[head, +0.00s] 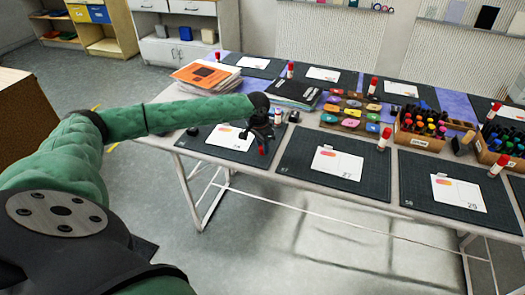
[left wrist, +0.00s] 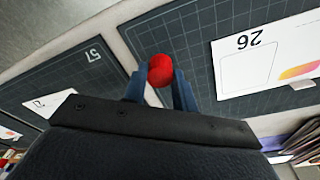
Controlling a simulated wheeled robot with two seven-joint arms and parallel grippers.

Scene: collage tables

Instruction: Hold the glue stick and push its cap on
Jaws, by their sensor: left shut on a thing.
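My left gripper (head: 263,139) is shut above the front mat at the left part of the table. In the left wrist view a round red end (left wrist: 160,70) shows between its two fingers (left wrist: 160,88). The same red piece (head: 263,150) shows below the gripper in the head view. It looks like a glue stick's red cap; whether a white body is joined to it is hidden. A white and red glue stick (head: 278,117) appears upright just behind the gripper. My right gripper is not in view.
Other red-capped glue sticks, such as one on the right (head: 384,139), stand by the mats. A front mat (head: 300,153) bears a white card. Boxes of markers (head: 412,142) and a tray of colored pieces (head: 327,119) lie farther back. Folders (head: 190,74) lie at the back left.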

